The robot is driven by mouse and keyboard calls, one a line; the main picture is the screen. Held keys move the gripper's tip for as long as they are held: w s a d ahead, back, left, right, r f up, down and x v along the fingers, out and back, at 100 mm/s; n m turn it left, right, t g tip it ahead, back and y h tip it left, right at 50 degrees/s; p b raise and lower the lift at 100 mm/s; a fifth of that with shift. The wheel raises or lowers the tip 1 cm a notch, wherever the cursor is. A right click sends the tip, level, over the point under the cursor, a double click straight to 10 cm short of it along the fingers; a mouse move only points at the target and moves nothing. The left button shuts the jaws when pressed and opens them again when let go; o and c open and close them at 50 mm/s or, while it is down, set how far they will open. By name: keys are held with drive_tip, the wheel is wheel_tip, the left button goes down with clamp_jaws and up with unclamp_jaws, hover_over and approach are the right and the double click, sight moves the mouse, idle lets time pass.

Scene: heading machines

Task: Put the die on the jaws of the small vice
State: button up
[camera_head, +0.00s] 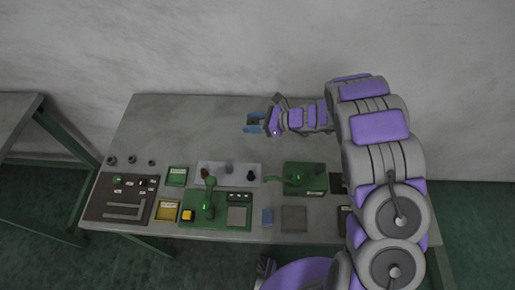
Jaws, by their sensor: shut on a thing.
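My gripper (253,122) is over the back middle part of the table, reaching in from the right. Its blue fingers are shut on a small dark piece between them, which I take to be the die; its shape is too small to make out.
Green machines (205,207) and (305,178) with levers stand on the grey table (170,118). A pale plate (213,170) carries several small pieces. A dark board (112,208) lies at left. The back left of the table is clear.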

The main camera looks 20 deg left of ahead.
hover_over(254, 142)
drive_tip(key=f, duration=0.2)
drive_tip(key=d+f+b, duration=0.1)
drive_tip(key=f, duration=0.1)
drive_tip(key=shift+f, duration=0.15)
drive_tip(key=f, duration=0.2)
drive_tip(key=a+f+b, duration=0.1)
drive_tip(key=f, duration=0.2)
drive_tip(key=shift+d+r, duration=0.15)
drive_tip(key=shift+d, duration=0.1)
drive_tip(key=o, duration=1.3)
drive_tip(key=shift+a, duration=0.2)
drive_tip(key=shift+o, duration=0.2)
drive_tip(key=p+v, duration=0.2)
drive_tip(key=v, duration=0.9)
drive_tip(key=shift+d+r, duration=0.15)
drive_tip(key=shift+d, duration=0.5)
